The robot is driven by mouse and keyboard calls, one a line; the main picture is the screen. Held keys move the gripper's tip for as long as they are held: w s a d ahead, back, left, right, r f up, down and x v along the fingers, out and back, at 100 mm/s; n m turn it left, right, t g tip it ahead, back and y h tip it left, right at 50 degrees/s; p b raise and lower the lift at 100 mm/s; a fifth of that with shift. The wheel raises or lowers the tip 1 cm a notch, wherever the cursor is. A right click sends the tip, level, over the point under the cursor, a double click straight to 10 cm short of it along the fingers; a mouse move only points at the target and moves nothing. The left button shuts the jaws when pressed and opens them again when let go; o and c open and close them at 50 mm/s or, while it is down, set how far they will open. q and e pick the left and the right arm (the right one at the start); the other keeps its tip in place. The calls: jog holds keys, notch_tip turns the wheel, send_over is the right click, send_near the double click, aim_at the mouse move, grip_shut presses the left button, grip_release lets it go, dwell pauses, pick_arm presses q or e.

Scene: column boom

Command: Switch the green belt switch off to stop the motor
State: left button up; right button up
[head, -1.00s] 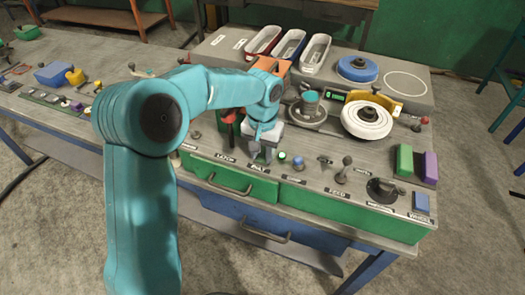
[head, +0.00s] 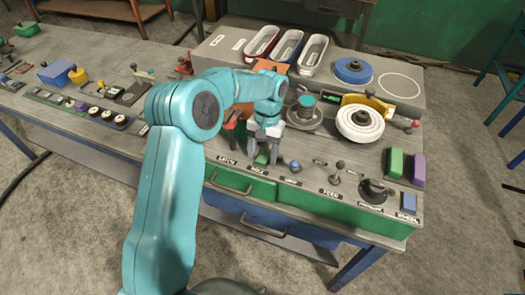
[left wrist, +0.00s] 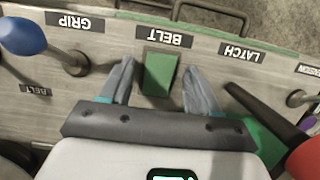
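The green belt switch (left wrist: 160,72) is a small green rectangular rocker under the BELT label in the left wrist view. It also shows as a small green patch (head: 262,158) near the front edge of the bench in the head view. My left gripper (left wrist: 157,88) is open, with one grey finger on each side of the switch and gaps between fingers and switch. In the head view the left gripper (head: 263,152) points down at the panel. Whether the fingertips touch the panel I cannot tell. My right gripper is in neither view.
A blue-topped GRIP lever (left wrist: 22,36) stands left of the fingers in the left wrist view. A red-and-black handle (left wrist: 262,115) is close on the right. In the head view a white wheel (head: 360,122) and green block (head: 395,162) stand farther right.

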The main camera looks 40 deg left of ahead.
pick_arm(q)
jog(key=shift+s+r, duration=0.1)
jog(key=shift+r, duration=0.5)
jog(key=v, duration=0.4)
jog(key=b+v, duration=0.1)
jog(key=shift+w+r, duration=0.3)
jog(key=shift+w, duration=0.15)
notch_tip(320, 180, up, 8)
jog(key=p, duration=0.2)
send_over(266, 153)
jog(key=w, duration=0.2)
jog(key=shift+a+r, duration=0.35)
jog(key=shift+r, duration=0.25)
jog(key=shift+s, duration=0.1)
